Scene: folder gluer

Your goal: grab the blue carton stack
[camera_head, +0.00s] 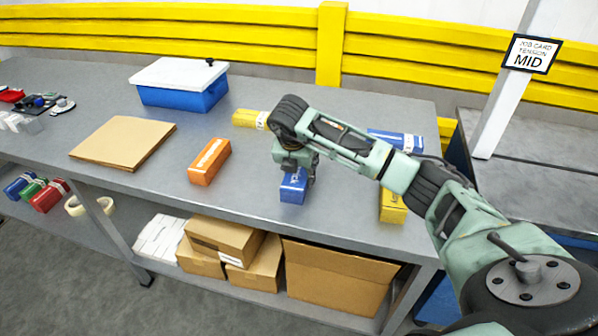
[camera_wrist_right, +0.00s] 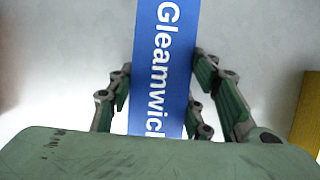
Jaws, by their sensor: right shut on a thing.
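A blue carton stack (camera_head: 293,187) lies near the front edge of the grey table, under my right gripper (camera_head: 297,170). In the right wrist view the blue carton stack (camera_wrist_right: 164,60) has white lettering that reads "Gleamwich". The fingers of my right gripper (camera_wrist_right: 163,105) are on both sides of it, and the gripper is shut on it. The stack looks to be at the tabletop; I cannot tell whether it is lifted. Another blue carton stack (camera_head: 397,141) lies farther back on the right, partly hidden by my right arm. My left gripper is not in view.
An orange carton stack (camera_head: 209,161) lies left of the gripper. Yellow stacks lie behind it (camera_head: 251,118) and to its right (camera_head: 392,207). A blue bin with a white lid (camera_head: 181,84) and flat brown cardboard (camera_head: 122,143) are farther left. Boxes fill the shelf below.

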